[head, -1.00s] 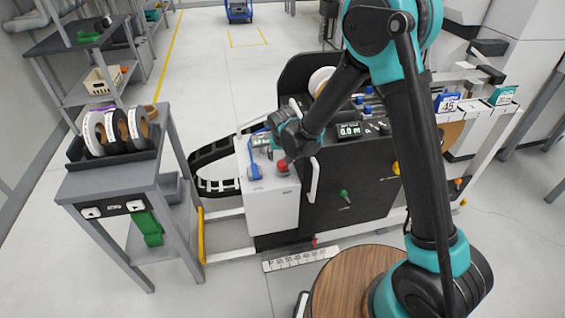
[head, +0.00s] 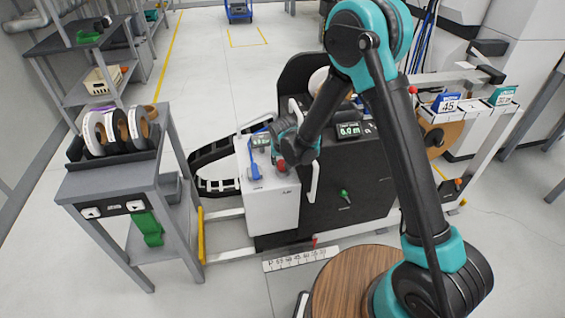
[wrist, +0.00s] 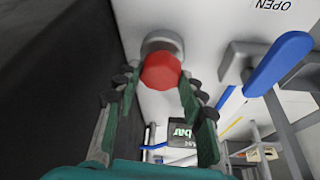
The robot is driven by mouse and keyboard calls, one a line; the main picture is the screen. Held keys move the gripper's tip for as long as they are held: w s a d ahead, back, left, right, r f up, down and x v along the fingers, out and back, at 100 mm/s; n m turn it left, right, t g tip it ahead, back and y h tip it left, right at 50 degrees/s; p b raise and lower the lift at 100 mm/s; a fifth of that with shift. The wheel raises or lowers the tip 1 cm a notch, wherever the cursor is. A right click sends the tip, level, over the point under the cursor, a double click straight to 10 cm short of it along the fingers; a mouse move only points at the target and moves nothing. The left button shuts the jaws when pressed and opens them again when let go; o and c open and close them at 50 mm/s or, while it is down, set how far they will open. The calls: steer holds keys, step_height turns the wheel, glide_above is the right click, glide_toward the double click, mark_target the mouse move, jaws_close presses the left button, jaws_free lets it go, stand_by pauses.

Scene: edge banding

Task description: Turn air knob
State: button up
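A red knob (wrist: 161,71) on a round grey base sticks out from a white panel in the wrist view. It also shows as a small red spot in the head view (head: 282,165), on the white cabinet beside my wrist. My gripper (wrist: 159,84) has its two fingers apart, one on each side of the red knob. The right fingertip is very close to the knob; I cannot tell whether it touches. A small display reading "bar" (wrist: 183,131) lies beyond the fingers. In the head view my fingers are mostly hidden.
A blue lever (wrist: 279,62) stands close to the right of my fingers, near an "OPEN" label. A dark machine panel with a green knob (head: 345,194) and a lit display (head: 349,130) adjoins the white cabinet (head: 270,208). A cart with tape rolls (head: 118,168) stands left.

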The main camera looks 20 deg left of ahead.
steer(key=c, duration=0.5)
steer(key=shift+a+m+h, duration=0.1)
steer(key=shift+m+h, duration=0.3)
steer(key=shift+m, duration=0.7)
steer(key=o, duration=1.1)
steer(key=shift+o, duration=0.2)
steer(key=v, duration=1.2)
steer(key=shift+s, duration=0.15)
